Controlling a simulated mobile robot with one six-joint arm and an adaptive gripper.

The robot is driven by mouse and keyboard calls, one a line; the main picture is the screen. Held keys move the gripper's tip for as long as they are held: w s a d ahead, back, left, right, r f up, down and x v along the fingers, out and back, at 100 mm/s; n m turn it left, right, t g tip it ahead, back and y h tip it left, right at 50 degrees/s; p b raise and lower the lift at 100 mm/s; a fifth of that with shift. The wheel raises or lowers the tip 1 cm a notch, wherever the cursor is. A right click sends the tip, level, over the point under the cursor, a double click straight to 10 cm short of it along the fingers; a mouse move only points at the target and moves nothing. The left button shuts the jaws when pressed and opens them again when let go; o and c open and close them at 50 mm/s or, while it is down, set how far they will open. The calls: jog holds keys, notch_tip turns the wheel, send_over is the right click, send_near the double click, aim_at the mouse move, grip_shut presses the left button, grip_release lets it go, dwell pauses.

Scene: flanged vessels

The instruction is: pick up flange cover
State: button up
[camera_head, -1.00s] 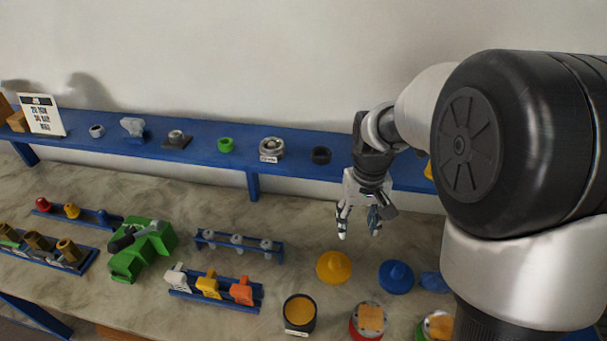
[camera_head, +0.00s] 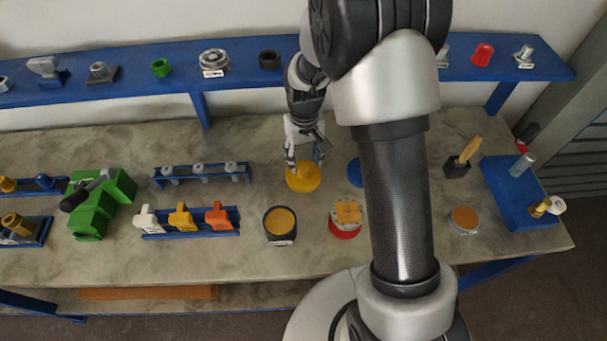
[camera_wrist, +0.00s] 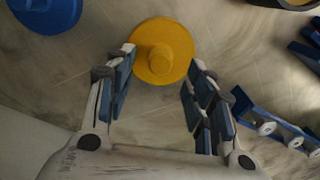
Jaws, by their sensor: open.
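A round yellow flange cover with a raised knob (camera_head: 303,178) lies on the bench in the head view, and it also shows at the top middle of the wrist view (camera_wrist: 162,50). My gripper (camera_head: 305,163) is above it at its far side, and its fingers overlap the cover's edge in the head view. In the wrist view my gripper (camera_wrist: 158,75) is open, with the knob between and just beyond the fingertips. Nothing is held. A blue cover (camera_head: 355,172) lies to the right, partly hidden by my arm; it also shows in the wrist view (camera_wrist: 45,12).
A black vessel with an orange-brown top (camera_head: 280,224) and a red-based vessel (camera_head: 346,218) stand nearer the front edge. A blue rack (camera_head: 203,173) with grey parts is to the left. A blue shelf (camera_head: 130,84) runs behind.

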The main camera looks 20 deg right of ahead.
aim_at(304, 168)
notch_tip(304, 168, down, 5)
jog(key=shift+w+f+b, duration=0.1)
jog(key=shift+f+b, duration=0.1)
jog(key=shift+b, duration=0.8)
jog(key=shift+r, duration=0.1)
jog(key=shift+c, duration=0.5)
jog(key=c, duration=1)
